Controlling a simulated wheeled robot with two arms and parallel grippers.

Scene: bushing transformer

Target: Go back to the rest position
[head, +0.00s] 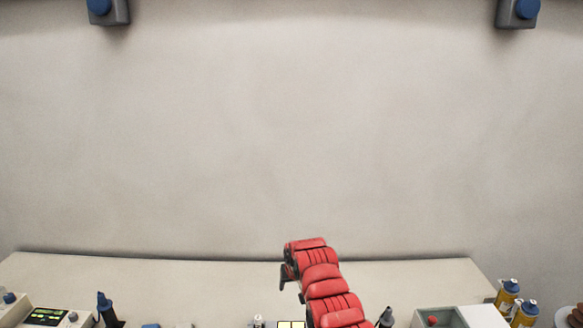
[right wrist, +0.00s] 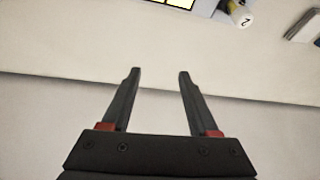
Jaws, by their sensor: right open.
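My right gripper (right wrist: 158,74) is open in the right wrist view, with two dark fingers apart and nothing between them. Beyond the fingers are a bare pale surface and its edge. In the head view my red right arm reaches up from the bottom over the pale worktop (head: 200,278). The dark right gripper (head: 285,274) at its end is small and partly hidden by the arm. My left gripper is in neither view.
A yellow-panelled item (head: 290,324) sits at the bottom edge, near a white cylinder marked 2 (right wrist: 241,14). A device with a display (head: 47,316) and a dark bottle (head: 105,308) stand left. A grey box (head: 438,317) and yellow bottles (head: 507,294) stand right. The worktop's back is clear.

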